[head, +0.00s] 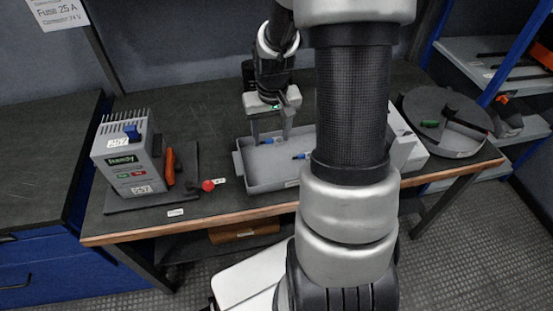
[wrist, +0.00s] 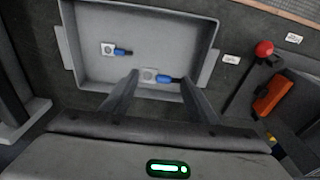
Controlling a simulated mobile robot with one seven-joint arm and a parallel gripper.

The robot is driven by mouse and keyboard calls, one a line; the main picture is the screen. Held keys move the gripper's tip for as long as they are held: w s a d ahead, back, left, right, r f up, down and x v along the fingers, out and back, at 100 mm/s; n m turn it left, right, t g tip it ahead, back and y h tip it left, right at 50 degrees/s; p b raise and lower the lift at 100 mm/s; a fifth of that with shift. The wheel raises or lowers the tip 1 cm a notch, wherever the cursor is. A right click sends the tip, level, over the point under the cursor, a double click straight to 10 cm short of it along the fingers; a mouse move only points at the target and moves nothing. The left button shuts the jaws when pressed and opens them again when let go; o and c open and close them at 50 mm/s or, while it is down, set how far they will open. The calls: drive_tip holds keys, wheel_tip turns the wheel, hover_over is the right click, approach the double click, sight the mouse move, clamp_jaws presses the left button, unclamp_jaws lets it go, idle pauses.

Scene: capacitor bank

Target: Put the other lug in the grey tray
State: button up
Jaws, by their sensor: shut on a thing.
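The grey tray (head: 268,184) stands on the dark bench, partly hidden by my arm in the head view. It also shows in the wrist view (wrist: 160,40). One lug with a blue sleeve (wrist: 122,52) lies on the tray floor; it also shows in the head view (head: 302,156). My gripper (head: 270,143) is over the back part of the tray, fingers pointing down. It is shut on the other lug (wrist: 167,78), which has a pale square end and a blue sleeve, between the fingertips (wrist: 160,82). I cannot tell its height above the tray floor.
A grey device (head: 125,165) with an orange-handled tool (head: 170,165) stands on a mat at left. A red knob (head: 208,185) is between it and the tray. A round dark dish (head: 450,120) is at right. Bare bench lies behind the device.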

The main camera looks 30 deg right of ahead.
drive_tip(key=b, duration=0.1)
hover_over(272, 164)
drive_tip(key=f, duration=0.5)
drive_tip(key=shift+s+a+f, duration=0.1)
drive_tip(key=shift+s+f, duration=0.1)
drive_tip(key=shift+f, duration=0.2)
drive_tip(key=shift+f+b, duration=0.35)
drive_tip(key=shift+f, duration=1)
drive_tip(key=shift+f, duration=0.1)
drive_tip(key=shift+f+b, duration=0.3)
drive_tip(key=o, duration=1)
drive_tip(key=shift+o, duration=0.2)
drive_tip(key=shift+r, duration=0.1)
wheel_tip(272, 164, up, 12)
drive_tip(key=s+p, duration=0.1)
drive_tip(key=p, duration=0.2)
drive_tip(key=shift+s+a+r, duration=0.15)
drive_tip(key=shift+r, duration=0.1)
